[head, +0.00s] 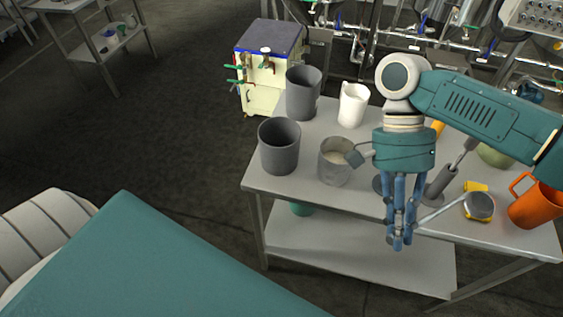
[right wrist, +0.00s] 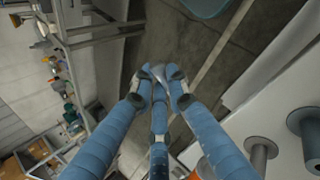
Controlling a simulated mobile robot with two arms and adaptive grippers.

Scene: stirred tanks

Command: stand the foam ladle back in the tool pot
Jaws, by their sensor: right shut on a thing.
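My right gripper (head: 401,238) points down just off the table's front edge, its blue fingers shut. The foam ladle has a round metal bowl (head: 479,206) at the right, and its thin handle runs left to my fingers. In the right wrist view, the closed fingertips (right wrist: 158,82) meet around a thin grey piece. Two dark grey pots, a front one (head: 280,147) and a rear one (head: 303,93), stand upright on the table's left part, with no tool visible in them. I cannot tell which is the tool pot. My left gripper is out of view.
A metal pot of pale contents (head: 334,161) and a white jug (head: 352,105) stand near the grey pots. An orange jug (head: 537,206) is at the right. The grey table (head: 300,187) has a lower shelf (head: 350,262). A dark-topped box (head: 270,65) stands behind.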

